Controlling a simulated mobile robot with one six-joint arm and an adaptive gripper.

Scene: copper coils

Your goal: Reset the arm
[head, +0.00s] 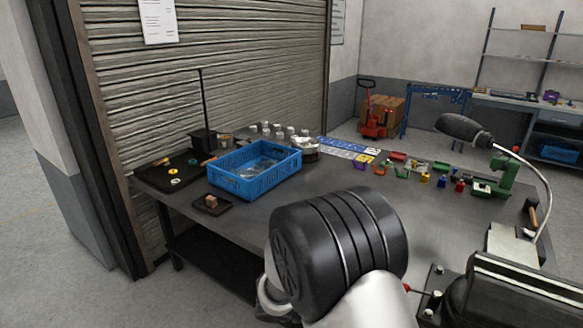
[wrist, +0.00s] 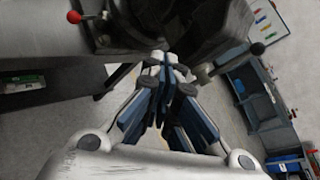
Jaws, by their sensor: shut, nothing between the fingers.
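My gripper (wrist: 165,95) shows in the wrist view, with its blue-grey fingers together and nothing between them. It hangs over grey floor, below a dark metal body at the top of that view. In the head view my arm's black joint and white link fill the lower middle, and the gripper itself is hidden. A small copper-brown piece (head: 211,201) sits on a little dark tray (head: 226,208) at the front left of the table.
The grey table (head: 300,212) carries a blue crate (head: 256,182), a black mat (head: 152,179) with small rings, and several coloured bins (head: 398,170). A dark vise (head: 515,290) and a lamp (head: 463,129) stand at the right.

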